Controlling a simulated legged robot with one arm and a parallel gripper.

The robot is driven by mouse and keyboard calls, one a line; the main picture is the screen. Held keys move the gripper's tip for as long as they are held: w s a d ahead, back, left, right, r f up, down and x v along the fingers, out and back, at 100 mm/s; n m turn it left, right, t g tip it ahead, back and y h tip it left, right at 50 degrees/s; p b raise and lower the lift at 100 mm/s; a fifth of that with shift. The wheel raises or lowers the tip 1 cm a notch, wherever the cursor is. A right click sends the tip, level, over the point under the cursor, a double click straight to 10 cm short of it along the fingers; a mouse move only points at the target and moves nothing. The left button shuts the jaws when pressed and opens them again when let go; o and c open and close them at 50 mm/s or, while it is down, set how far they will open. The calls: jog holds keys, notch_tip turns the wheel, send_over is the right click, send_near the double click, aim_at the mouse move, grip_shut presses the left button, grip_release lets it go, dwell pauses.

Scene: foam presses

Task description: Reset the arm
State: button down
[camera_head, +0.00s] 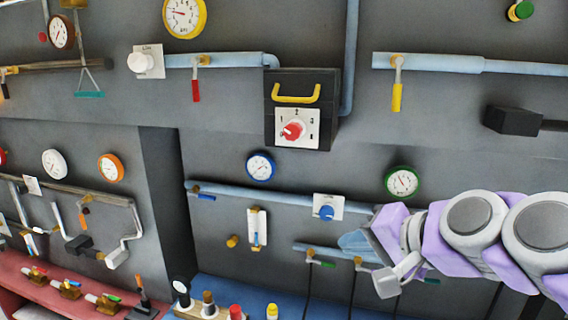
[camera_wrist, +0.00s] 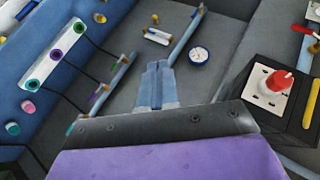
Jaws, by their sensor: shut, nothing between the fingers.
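My arm, purple and grey, reaches in from the right edge of the head view. My gripper (camera_head: 354,240) is at its left end, in front of the lower wall pipes. In the wrist view my gripper (camera_wrist: 157,68) points away from the camera, its two pale blue fingers together with nothing between them. It appears apart from the panel fittings, though the exact gap to the wall cannot be told. My arm hides part of the wall on the right.
A black box (camera_head: 328,112) with a yellow handle and red knob (camera_head: 292,131) projects from the wall. A blue knob (camera_head: 327,212) and a green gauge (camera_head: 402,181) are close to my gripper. Blue (camera_head: 225,287) and red (camera_head: 58,285) benches carry several small fittings below.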

jog(key=s+a+f+n+g+h+b, duration=0.1)
jog(key=s+f+n+g+h+b, duration=0.15)
jog(key=s+f, duration=0.6)
jog(key=s+a+f+n+g+h+b, duration=0.1)
jog(key=s+a+f+n+g+b, duration=0.2)
jog(key=f, duration=1)
jog(key=s+d+f+g+h+b, duration=0.2)
jog(key=s+d+f+g, duration=0.3)
jog(key=s+f, duration=0.7)
jog(key=shift+s+d+n+h, duration=0.45)
jog(key=shift+s+d+h, duration=0.4)
jog(key=shift+d, duration=0.1)
jog(key=shift+w+a+g, duration=0.1)
jog(key=shift+a+g, duration=0.05)
jog(key=shift+g, duration=0.1)
